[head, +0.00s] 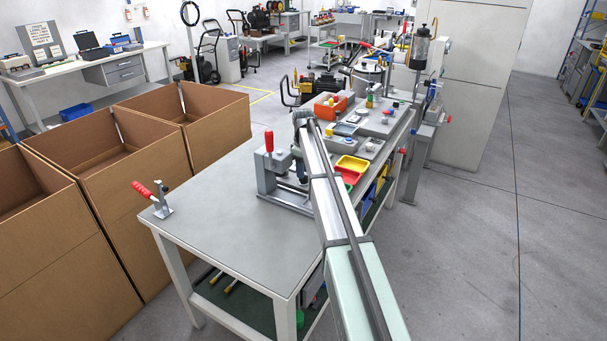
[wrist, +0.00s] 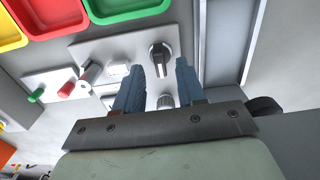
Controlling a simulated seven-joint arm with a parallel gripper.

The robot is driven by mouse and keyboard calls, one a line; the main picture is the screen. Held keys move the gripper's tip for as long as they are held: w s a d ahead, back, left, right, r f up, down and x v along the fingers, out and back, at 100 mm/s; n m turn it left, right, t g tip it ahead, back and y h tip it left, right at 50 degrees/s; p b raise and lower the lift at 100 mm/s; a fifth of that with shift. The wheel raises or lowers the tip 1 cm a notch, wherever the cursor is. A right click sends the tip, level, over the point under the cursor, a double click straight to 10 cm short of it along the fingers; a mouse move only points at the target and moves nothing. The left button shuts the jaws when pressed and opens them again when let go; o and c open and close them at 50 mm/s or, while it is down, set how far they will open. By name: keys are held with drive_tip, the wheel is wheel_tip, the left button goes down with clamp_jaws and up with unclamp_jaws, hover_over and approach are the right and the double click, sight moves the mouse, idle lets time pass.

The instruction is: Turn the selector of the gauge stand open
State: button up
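In the wrist view a black selector-like knob (wrist: 160,54) with a pale pointer mark sits on a light grey panel (wrist: 95,50). My gripper (wrist: 161,66) is open, its two blue-grey fingers apart with nothing held. The knob shows in line with the gap, at and just beyond the fingertips; no contact is visible. A smaller ribbed grey knob (wrist: 166,101) shows between the fingers. In the head view a grey stand with a red handle (head: 269,142) is on the bench beside my arm; I cannot tell if it is the gauge stand. My arm mostly hides the gripper there.

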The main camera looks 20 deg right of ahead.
wheel_tip(320, 180, up, 12)
drive_tip(key=shift+f, duration=0.25)
idle(0.3)
